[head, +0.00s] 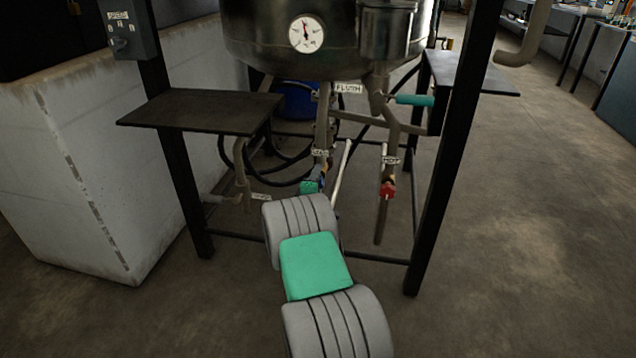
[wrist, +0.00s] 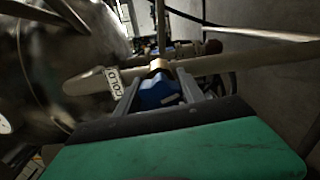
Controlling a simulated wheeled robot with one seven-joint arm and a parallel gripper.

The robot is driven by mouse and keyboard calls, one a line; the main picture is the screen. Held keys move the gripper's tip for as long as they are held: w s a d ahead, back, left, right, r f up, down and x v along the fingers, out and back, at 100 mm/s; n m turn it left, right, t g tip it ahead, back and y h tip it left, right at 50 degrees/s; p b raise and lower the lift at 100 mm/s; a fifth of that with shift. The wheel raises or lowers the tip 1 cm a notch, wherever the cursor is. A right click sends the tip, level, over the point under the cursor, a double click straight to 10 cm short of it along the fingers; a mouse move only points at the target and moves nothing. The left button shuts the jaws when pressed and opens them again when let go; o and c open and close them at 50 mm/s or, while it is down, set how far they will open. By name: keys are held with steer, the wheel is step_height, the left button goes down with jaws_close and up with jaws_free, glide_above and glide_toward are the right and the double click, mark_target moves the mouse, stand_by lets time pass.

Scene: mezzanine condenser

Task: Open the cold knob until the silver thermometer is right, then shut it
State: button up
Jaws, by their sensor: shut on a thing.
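The blue cold knob (wrist: 158,94) is on a pipe beside a brass fitting, with a tag reading COLD (wrist: 115,83) next to it in the wrist view. My gripper (wrist: 160,91) has its two fingers on either side of the knob, shut on it. In the head view my gripper (head: 316,180) is low under the tank, and my arm hides part of the area. A round white-faced dial with a pale rim (head: 306,34), apparently the silver thermometer, is on the front of the tank. Its needle points nearly straight up; its numbers are too small to read.
A red knob (head: 387,190) is on a pipe to the right. A teal handle (head: 414,100) sticks out near the FLUSH tag (head: 348,88). Dark shelves (head: 200,110) and black frame legs stand around the tank. Open floor lies at the right.

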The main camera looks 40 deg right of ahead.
steer(key=shift+f+m+b, duration=0.15)
steer(key=shift+m+b, duration=0.65)
steer(key=shift+m, duration=0.9)
steer(key=o, duration=1.4)
steer(key=shift+c, duration=0.2)
steer(key=p+v, duration=0.2)
steer(key=v, duration=0.5)
steer(key=shift+s+a, duration=0.25)
steer(key=shift+a, duration=0.05)
